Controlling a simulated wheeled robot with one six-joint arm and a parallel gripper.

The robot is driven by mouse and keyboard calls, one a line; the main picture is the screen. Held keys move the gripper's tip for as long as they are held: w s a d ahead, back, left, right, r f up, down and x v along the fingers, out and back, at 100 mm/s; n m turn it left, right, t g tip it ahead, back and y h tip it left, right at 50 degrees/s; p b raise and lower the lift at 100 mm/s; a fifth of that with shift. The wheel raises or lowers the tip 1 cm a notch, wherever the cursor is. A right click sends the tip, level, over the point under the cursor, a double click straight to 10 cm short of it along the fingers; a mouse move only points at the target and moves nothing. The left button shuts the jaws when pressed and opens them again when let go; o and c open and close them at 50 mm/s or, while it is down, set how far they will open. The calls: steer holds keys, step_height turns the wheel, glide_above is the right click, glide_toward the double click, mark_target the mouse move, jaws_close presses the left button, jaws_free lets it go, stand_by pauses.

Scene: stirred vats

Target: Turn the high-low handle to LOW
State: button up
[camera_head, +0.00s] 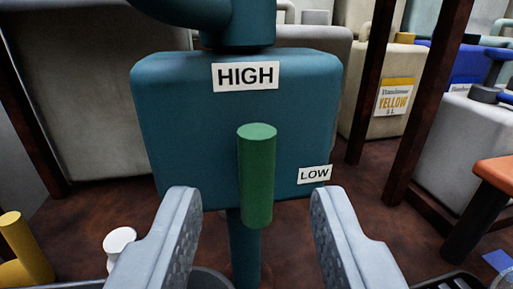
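The high-low handle (257,177) is a green cylinder in the middle of the camera_head view, in front of a teal box (185,110). It stands nearly upright, its top end below the HIGH label (246,77). The LOW label (314,174) is on the box's lower right, to the right of the handle. My gripper (258,205) is open, its grey fingers on either side of the handle's lower part with gaps on both sides. It does not visibly touch the handle. The handle's attachment to the box is hidden.
A teal pipe (238,22) rises from the box and another runs below it. Dark posts (430,100) stand at right, with a tank labelled YELLOW (385,112) behind. A yellow part (25,250) and a white round piece (119,240) are at lower left, an orange-topped stool (492,175) at right.

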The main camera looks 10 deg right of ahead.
mark_target(257, 172)
steer(key=shift+w+d, duration=0.2)
steer(key=shift+w, duration=0.6)
steer(key=shift+w+d, duration=0.15)
steer(key=shift+w, duration=0.6)
jaws_close()
